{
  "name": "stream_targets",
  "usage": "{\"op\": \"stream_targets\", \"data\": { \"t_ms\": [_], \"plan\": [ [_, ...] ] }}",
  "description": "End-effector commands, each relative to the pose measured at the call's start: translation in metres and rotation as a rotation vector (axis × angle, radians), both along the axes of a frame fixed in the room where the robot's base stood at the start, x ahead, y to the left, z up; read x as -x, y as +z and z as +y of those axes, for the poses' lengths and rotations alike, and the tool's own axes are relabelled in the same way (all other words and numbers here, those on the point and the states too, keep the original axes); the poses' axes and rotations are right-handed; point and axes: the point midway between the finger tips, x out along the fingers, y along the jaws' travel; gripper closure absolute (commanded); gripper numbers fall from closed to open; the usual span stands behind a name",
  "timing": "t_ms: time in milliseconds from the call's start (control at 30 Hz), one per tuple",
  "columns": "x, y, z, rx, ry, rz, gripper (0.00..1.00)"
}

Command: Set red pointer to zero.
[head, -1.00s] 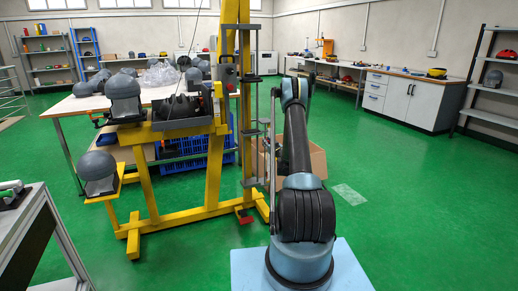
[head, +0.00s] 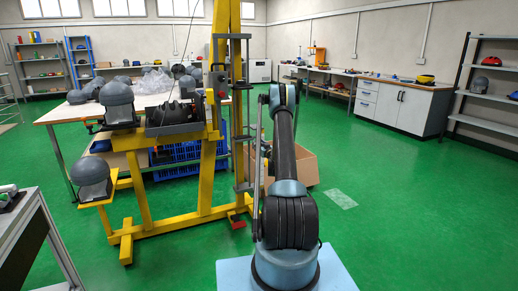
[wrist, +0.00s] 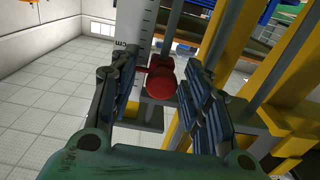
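The red pointer (wrist: 161,83) shows in the wrist view as a red, rounded knob with a thin red tip on its left. It sits beside a pale vertical scale (wrist: 136,22) with dark tick marks and "cm" lettering. My gripper (wrist: 160,98) is open, with one dark finger on each side of the red knob and a visible gap on both sides. The scale's zero mark cannot be made out. In the head view the yellow drop tower (head: 228,100) stands in the middle, and my arm hides the gripper there.
Grey headforms, one on a yellow bracket (head: 94,178), stand left of the tower. A blue crate (head: 180,160) and a cardboard box (head: 305,165) lie behind it. A red block (head: 237,224) is at the tower's foot. Green floor is free on the right.

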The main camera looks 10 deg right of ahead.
Motion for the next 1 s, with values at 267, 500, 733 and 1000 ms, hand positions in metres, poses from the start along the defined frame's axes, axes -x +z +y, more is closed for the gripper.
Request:
{"op": "stream_targets", "data": {
  "t_ms": [267, 500, 733, 1000],
  "plan": [
    [0.011, 0.000, -0.002, 0.000, 0.001, 0.000, 0.56],
    [0.054, 0.000, -0.012, 0.000, -0.001, 0.000, 0.56],
    [0.093, -0.001, -0.021, 0.000, -0.001, 0.001, 0.56],
    [0.116, -0.001, -0.026, 0.000, -0.001, 0.001, 0.56]
  ]
}}
